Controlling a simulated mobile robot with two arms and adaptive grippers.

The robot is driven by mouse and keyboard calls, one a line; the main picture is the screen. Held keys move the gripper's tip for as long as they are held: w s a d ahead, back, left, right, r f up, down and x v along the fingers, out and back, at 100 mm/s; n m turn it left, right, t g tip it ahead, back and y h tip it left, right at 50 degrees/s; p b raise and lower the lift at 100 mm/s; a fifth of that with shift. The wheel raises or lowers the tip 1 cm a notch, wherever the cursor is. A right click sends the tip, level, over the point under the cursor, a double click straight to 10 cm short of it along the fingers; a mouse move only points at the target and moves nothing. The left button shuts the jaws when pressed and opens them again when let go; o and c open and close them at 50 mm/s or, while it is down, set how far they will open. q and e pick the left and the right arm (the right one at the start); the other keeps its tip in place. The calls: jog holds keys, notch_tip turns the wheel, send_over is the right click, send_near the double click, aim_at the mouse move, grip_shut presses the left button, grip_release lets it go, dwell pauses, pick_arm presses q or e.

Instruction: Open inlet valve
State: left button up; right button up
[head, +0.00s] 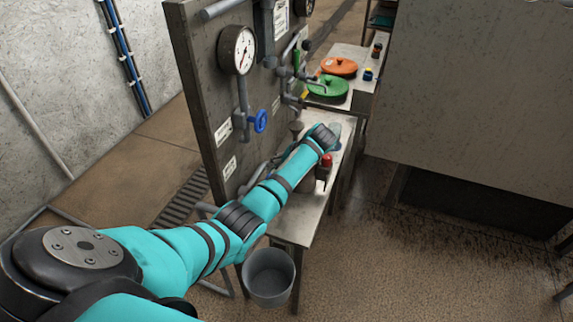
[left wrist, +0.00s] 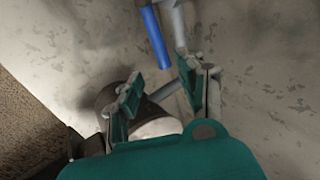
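My left gripper (head: 331,132) is at the end of the teal arm, by the right face of the grey panel and above the narrow bench. In the left wrist view its two fingers (left wrist: 160,80) are apart with nothing clearly held between them. A blue lever handle (left wrist: 153,38) on a grey pipe fitting lies just beyond the fingertips, apart from them. A blue handwheel valve (head: 261,121) is on the panel's pipe below the gauge. I cannot tell which one is the inlet valve. My right gripper is not in view.
The panel (head: 205,90) carries a pressure gauge (head: 237,50) and pipes. The bench (head: 300,225) holds a red-topped item (head: 326,160). A grey bucket (head: 269,275) stands below. Green (head: 328,87) and orange (head: 339,66) lids lie behind. A large grey cabinet (head: 480,100) bounds the right.

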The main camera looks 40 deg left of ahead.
pick_arm(q)
jog(key=v, duration=0.5)
jog(key=shift+c, duration=0.3)
